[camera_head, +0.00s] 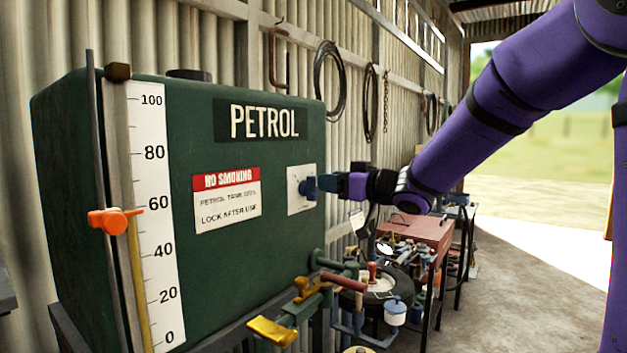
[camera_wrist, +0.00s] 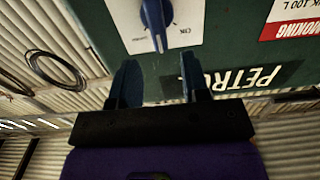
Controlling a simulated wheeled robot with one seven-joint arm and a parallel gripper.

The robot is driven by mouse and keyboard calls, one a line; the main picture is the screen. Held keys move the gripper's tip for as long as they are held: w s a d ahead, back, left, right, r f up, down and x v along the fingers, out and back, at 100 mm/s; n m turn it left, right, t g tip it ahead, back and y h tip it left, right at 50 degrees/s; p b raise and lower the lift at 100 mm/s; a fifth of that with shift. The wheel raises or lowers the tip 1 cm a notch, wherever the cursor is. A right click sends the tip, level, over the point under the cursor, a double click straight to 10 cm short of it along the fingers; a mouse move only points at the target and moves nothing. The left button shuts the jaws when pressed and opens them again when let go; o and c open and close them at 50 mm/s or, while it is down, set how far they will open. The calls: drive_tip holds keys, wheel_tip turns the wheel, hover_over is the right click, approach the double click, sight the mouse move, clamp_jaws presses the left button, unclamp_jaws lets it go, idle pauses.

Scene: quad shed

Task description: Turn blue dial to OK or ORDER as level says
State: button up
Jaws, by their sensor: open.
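The blue dial (camera_head: 307,187) sits on a white plate on the front of the green petrol tank (camera_head: 90,130). In the wrist view the blue dial (camera_wrist: 154,14) points down the picture, between two small labels too blurred to read surely. My gripper (camera_head: 325,184) is open in front of the dial. In the wrist view my gripper (camera_wrist: 157,62) has its fingers apart with nothing between them, short of the dial. The level gauge (camera_head: 150,180) reads 0 to 100. Its orange marker (camera_head: 113,220) sits between 40 and 60. A yellow column (camera_head: 140,285) rises close to the marker, which partly covers its top.
A cluttered stand with valves, handles and a yellow lever (camera_head: 272,331) is below the tank's right end. A red bench (camera_head: 415,230) stands behind it. Hoses (camera_head: 329,82) hang on the corrugated wall. The concrete floor at right is clear.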

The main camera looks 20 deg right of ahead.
sight(316, 179)
drive_tip(key=x, duration=0.5)
drive_tip(key=shift+w+a, duration=0.3)
drive_tip(key=c, duration=0.6)
